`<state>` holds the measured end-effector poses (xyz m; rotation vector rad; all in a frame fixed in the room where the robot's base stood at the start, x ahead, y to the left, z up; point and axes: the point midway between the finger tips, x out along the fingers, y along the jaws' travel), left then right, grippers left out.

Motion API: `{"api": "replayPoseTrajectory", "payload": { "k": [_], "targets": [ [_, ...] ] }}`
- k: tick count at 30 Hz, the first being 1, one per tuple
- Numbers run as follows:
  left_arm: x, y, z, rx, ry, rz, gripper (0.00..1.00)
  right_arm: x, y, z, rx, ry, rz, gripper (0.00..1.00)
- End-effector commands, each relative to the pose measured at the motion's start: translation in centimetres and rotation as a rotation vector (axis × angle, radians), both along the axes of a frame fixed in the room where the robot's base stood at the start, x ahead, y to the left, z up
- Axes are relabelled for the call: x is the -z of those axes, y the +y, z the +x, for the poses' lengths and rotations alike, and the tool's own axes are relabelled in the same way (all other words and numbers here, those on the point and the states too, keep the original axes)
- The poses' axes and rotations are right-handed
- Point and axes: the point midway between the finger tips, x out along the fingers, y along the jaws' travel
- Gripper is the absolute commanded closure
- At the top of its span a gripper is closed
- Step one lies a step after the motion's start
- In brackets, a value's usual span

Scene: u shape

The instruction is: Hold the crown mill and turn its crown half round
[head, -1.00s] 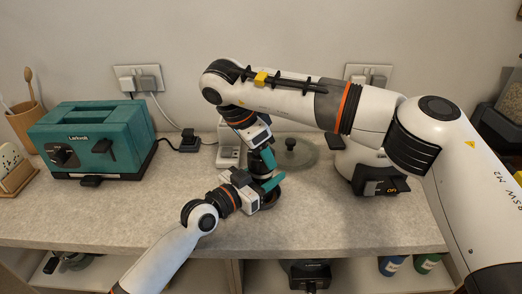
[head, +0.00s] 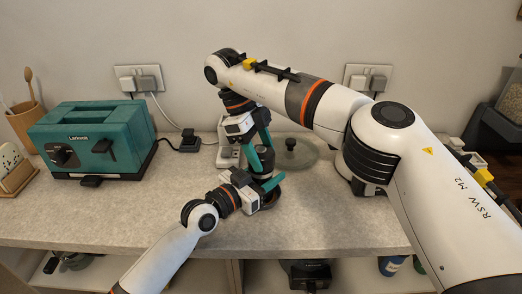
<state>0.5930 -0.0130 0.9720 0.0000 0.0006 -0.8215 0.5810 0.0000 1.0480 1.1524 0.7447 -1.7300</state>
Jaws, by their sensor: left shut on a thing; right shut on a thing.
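The crown mill (head: 263,168) stands upright on the counter, dark and mostly covered by my grippers. Its dark lower part shows behind the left gripper's fingers. My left gripper (head: 268,184) comes in from the left front, with its teal fingers shut around the mill's body. My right gripper (head: 262,156) points down from above, with its teal fingers shut on the crown at the mill's top. The crown's exact turn angle cannot be read.
A teal toaster (head: 95,140) stands on the left of the counter (head: 330,215). A round glass lid (head: 300,152) with a dark knob lies behind the mill. A white appliance (head: 228,152) is partly hidden behind my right gripper. The front counter is clear.

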Motion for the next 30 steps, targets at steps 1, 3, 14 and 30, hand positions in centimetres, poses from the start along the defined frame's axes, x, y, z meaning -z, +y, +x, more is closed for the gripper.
{"api": "replayPoseTrajectory", "payload": {
  "k": [1, 3, 14, 30],
  "targets": [
    [-0.11, -0.17, -0.12, 0.003, -0.002, -0.001, 0.86, -0.05, 0.05, 0.08, 0.048, -0.003, 0.002, 0.69],
    [-0.11, -0.17, -0.13, 0.004, -0.002, -0.001, 0.86, -0.04, 0.06, 0.07, 0.113, -0.002, 0.003, 0.69],
    [-0.10, -0.21, -0.16, 0.005, -0.001, -0.001, 0.86, -0.05, 0.00, 0.11, 0.455, -0.004, 0.002, 0.69],
    [-0.10, -0.25, -0.20, 0.006, -0.001, -0.001, 0.86, -0.01, -0.06, 0.16, 0.842, -0.004, 0.004, 0.69]
  ]
}}
